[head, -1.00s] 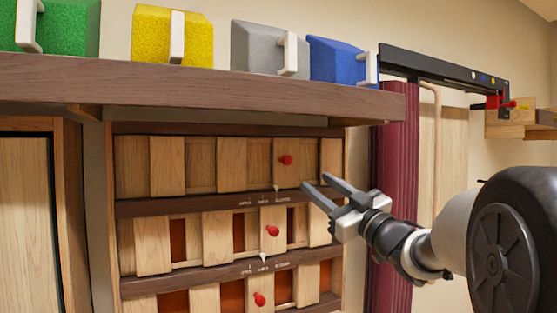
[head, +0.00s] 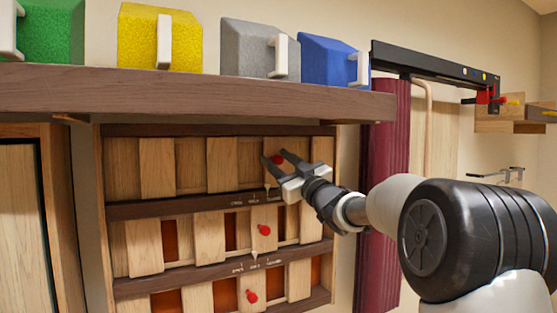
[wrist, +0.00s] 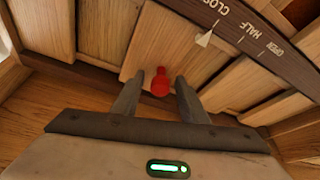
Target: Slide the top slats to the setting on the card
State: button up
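The top slats (head: 222,164) are a row of wooden boards in a dark-framed panel. Their red knob (head: 279,159) sits on a slat towards the right. In the wrist view the red knob (wrist: 160,82) is between the fingertips of my gripper (wrist: 160,77), which is open with a small gap on each side. In the head view my gripper (head: 276,157) reaches in from the right and partly covers the knob. A white pointer (wrist: 204,40) is near the CLOSED end of a scale marked CLOSED, HALF, OPEN. I see no card.
Middle slats (head: 209,238) and bottom slats (head: 199,300) with red knobs are below, with reddish gaps. A wooden shelf (head: 200,92) overhangs the panel and bears several coloured blocks with white handles. A maroon column (head: 385,160) stands to the right.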

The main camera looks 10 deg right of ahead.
grip_shut()
jog(key=s+a+b, duration=0.2)
jog(key=a+b, duration=0.3)
jog(key=a, duration=0.3)
jog(key=shift+s, duration=0.25)
jog(key=shift+a, duration=0.1)
grip_release()
jog(key=shift+s+a, duration=0.1)
jog(key=shift+a, duration=0.05)
jog(key=shift+d, duration=0.2)
